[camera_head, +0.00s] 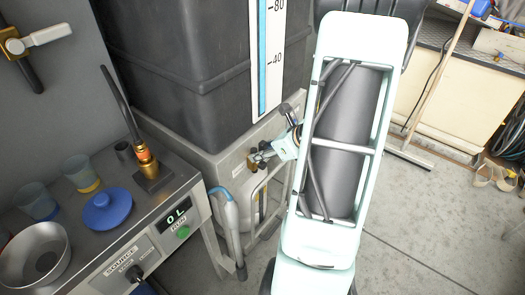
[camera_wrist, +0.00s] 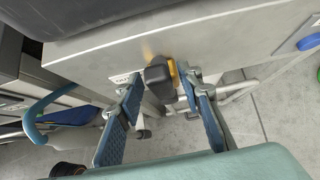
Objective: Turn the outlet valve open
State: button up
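The outlet valve (camera_wrist: 160,78) is a dark handle on a yellow brass body at the lower edge of the tank's grey base. A partly hidden white label sits to its left in the wrist view. In the head view the valve (camera_head: 262,156) is small, beside my gripper (camera_head: 285,148). In the wrist view my gripper (camera_wrist: 163,88) is open, with one blue-grey finger on each side of the handle. A gap shows on the left; on the right the finger is close to the brass, and I cannot tell whether it touches. My arm hides part of the area in the head view.
A dark tank (camera_head: 185,60) with a level gauge (camera_head: 270,60) stands above the base. A metal bench (camera_head: 165,235) with cups, a bowl, a blue lid and a "0 L" display (camera_head: 177,214) is at left. A hose nozzle (camera_head: 230,225) hangs beside it.

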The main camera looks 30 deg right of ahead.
jog(key=v, duration=1.2)
dwell(0.5)
